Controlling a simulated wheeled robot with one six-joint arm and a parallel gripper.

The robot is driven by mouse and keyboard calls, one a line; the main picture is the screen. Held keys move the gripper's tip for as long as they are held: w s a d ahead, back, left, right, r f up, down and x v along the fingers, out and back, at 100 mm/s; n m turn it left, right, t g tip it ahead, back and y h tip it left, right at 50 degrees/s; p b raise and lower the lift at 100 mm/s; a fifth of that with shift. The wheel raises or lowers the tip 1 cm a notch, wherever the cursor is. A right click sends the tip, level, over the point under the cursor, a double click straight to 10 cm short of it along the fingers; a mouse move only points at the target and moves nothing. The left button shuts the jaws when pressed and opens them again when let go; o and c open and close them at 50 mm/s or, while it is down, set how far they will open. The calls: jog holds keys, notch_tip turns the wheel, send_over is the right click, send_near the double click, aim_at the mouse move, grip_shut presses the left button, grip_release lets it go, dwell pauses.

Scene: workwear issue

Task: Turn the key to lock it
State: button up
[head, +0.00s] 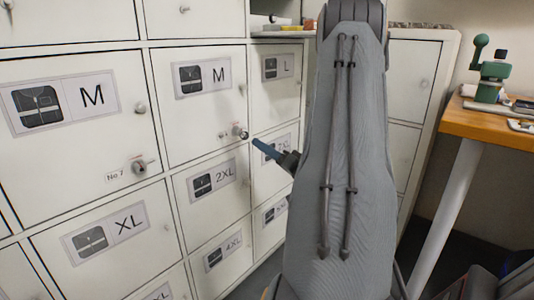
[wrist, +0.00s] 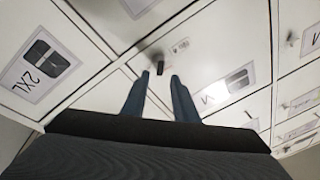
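A lock with a small key (head: 244,135) sits at the right edge of the middle M locker door (head: 200,120). In the wrist view the key (wrist: 160,69) shows as a small dark piece just beyond and between the fingertips. My gripper (wrist: 160,76) is open, with two blue fingers apart and nothing held. In the head view one blue finger of my gripper (head: 258,145) shows just right of the key; my arm hides the rest. I cannot tell the key's exact angle or whether the fingers reach around it.
Another lock (head: 138,168) is on the left M door, by a "No 7" tag. Lockers marked XL (head: 105,235), 2XL (head: 213,179) and L (head: 278,67) surround it. A wooden table (head: 490,123) with a green tool (head: 491,75) stands at the right.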

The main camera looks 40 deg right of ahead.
aim_at(249, 136)
jog(key=x, duration=0.6)
jog(key=shift+w+p, duration=0.3)
jog(key=shift+p, duration=0.1)
dwell(0.3)
grip_shut()
jog(key=shift+w+r+p, duration=0.25)
jog(key=shift+r+p, duration=0.05)
jog(key=shift+p, duration=0.1)
dwell(0.7)
jog(key=n+y, duration=0.1)
jog(key=n, duration=0.4)
jog(key=shift+d+n+y+b, duration=0.15)
jog(key=shift+n+y+b, duration=0.15)
jog(key=shift+n+y, duration=0.1)
jog(key=shift+w+r+g, duration=0.1)
jog(key=shift+g, duration=0.2)
jog(key=shift+n, duration=0.3)
